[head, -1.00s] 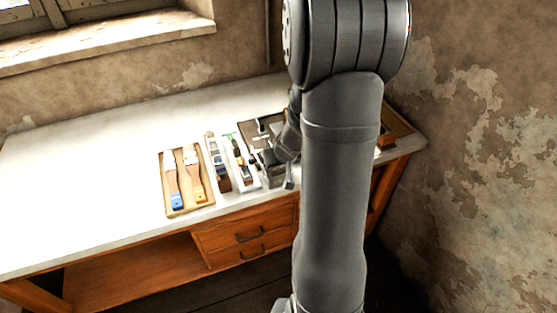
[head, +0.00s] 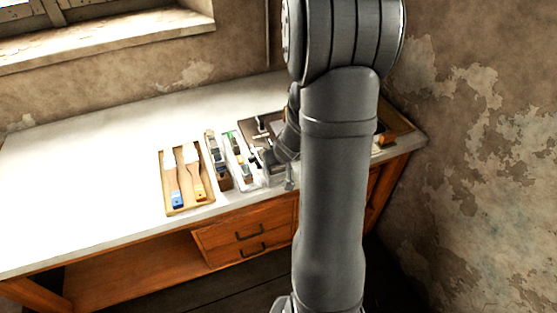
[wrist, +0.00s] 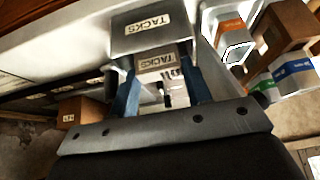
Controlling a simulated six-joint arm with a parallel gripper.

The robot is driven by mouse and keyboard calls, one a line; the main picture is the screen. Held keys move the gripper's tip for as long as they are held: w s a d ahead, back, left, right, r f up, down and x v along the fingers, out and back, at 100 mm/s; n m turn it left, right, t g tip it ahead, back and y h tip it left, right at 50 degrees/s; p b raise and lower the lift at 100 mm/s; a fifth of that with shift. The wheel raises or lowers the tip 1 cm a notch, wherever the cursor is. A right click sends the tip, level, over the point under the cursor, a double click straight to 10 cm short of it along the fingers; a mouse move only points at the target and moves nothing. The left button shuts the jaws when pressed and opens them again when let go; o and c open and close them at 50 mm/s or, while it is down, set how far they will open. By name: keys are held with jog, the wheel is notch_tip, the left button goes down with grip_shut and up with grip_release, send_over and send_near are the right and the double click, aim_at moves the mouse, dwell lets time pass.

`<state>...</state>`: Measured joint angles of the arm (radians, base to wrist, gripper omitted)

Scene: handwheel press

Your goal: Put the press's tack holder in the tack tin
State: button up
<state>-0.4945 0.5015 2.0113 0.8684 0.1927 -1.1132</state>
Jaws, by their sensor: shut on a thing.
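In the wrist view my gripper (wrist: 157,75) has its two blue fingers on either side of a small grey holder (wrist: 160,63) with a TACKS label and small tack marks. It is shut on this holder. Just beyond it is a larger grey metal tin (wrist: 150,28), also labelled TACKS. The holder overlaps the tin's lower edge in the picture; I cannot tell whether it is inside, touching or only in front. In the head view my arm hides most of the press area, and holder and tin cannot be clearly told apart there.
In the wrist view, containers with orange (wrist: 230,27) and blue (wrist: 293,68) labels and a brown wooden box (wrist: 287,25) stand close on the right. In the head view a wooden tray (head: 206,208) holds two brushes. The worktop (head: 90,190) is clear on the left.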

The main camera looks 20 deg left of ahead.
jog(key=shift+f, duration=0.85)
jog(key=o, duration=1.1)
jog(key=shift+c, duration=0.2)
jog(key=shift+r, duration=0.15)
jog(key=v, duration=1.7)
jog(key=shift+x, duration=6.5)
